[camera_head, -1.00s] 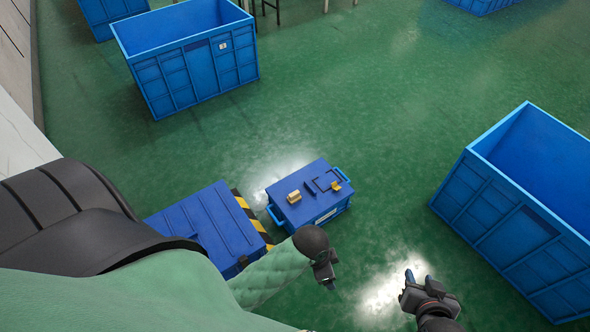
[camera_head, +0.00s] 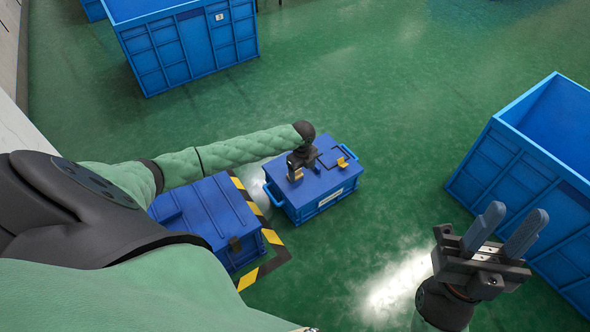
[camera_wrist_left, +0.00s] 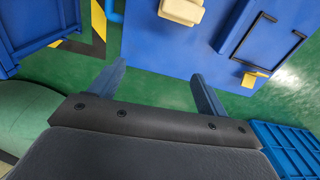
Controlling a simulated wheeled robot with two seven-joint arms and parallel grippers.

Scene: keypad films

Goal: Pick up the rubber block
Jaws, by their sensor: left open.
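A tan block (camera_wrist_left: 182,10), which looks like the rubber block, lies on top of a blue box (camera_head: 327,186). In the head view the block (camera_head: 298,175) is partly covered by my left gripper (camera_head: 294,172). In the left wrist view my left gripper (camera_wrist_left: 157,71) is open with nothing between its fingers, and the block is beyond the fingertips at the top edge. My right gripper (camera_head: 515,212) is open and empty at the lower right, away from the box.
A dark rectangular frame (camera_wrist_left: 249,36) and a small yellow piece (camera_wrist_left: 249,80) are on the same box top. A second blue box (camera_head: 205,212) stands at left beside black-yellow floor stripes (camera_head: 249,279). A large blue bin (camera_head: 500,165) stands at right.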

